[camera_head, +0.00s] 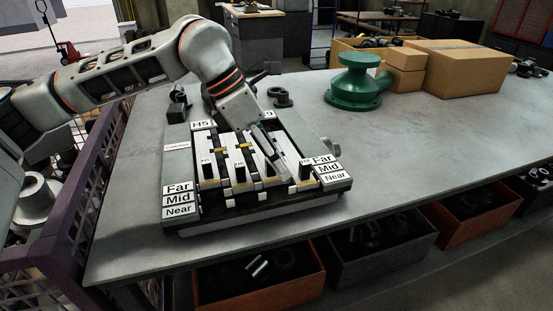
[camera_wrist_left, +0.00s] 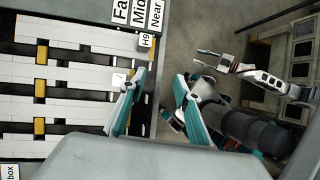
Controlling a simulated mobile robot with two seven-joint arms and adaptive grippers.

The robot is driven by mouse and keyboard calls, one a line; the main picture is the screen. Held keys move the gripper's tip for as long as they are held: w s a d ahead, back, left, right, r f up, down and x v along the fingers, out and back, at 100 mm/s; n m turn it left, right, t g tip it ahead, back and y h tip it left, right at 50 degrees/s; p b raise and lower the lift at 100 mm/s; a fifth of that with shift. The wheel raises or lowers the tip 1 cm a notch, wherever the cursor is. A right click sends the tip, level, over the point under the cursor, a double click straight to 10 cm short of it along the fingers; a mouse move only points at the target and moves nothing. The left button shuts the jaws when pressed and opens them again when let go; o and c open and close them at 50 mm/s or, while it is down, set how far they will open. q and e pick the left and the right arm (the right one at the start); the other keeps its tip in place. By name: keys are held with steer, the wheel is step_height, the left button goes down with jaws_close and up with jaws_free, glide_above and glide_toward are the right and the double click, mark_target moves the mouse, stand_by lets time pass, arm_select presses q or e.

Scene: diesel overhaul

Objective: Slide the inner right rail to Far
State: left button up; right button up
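The rail board (camera_head: 240,213) lies on the table, with several pale rails side by side and Far, Mid and Near labels on both sides. The inner right rail (camera_head: 257,170) is partly covered by my left gripper (camera_head: 278,160), which reaches down over the board's right half. In the left wrist view a small white tag (camera_wrist_left: 118,79) on this rail sits against one finger. My left gripper (camera_wrist_left: 158,100) has its fingers spread, with nothing visible held between them. The outer right rail's H9 tag (camera_wrist_left: 146,40) is apart from the fingers. A likely right gripper (camera_wrist_left: 214,63) shows small over the floor.
A green pump-like part (camera_head: 357,85) and cardboard boxes (camera_head: 455,72) stand at the table's back. Dark round parts (camera_head: 280,97) lie behind the board. The table (camera_head: 420,140) is clear on the right. Bins (camera_head: 270,285) sit below its front edge.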

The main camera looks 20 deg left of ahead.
arm_select(q)
steer(key=w+a+r+t+y, duration=0.1)
steer(key=w+a+r+y, duration=0.15)
steer(key=a, duration=0.35)
steer(key=shift+h, duration=0.25)
steer(key=x, duration=0.5)
steer(key=w+x, duration=0.1)
steer(key=x, duration=0.2)
steer(key=shift+d+r+b, duration=0.15)
steer(key=shift+d+b, duration=0.1)
steer(key=shift+b, duration=0.1)
jaws_close()
steer(key=shift+w+a+p, duration=0.15)
steer(key=shift+w+a, duration=0.4)
steer(key=shift+w, duration=0.25)
steer(key=shift+w+a+p, duration=0.15)
steer(key=shift+w+a, duration=0.4)
steer(key=shift+w, duration=0.3)
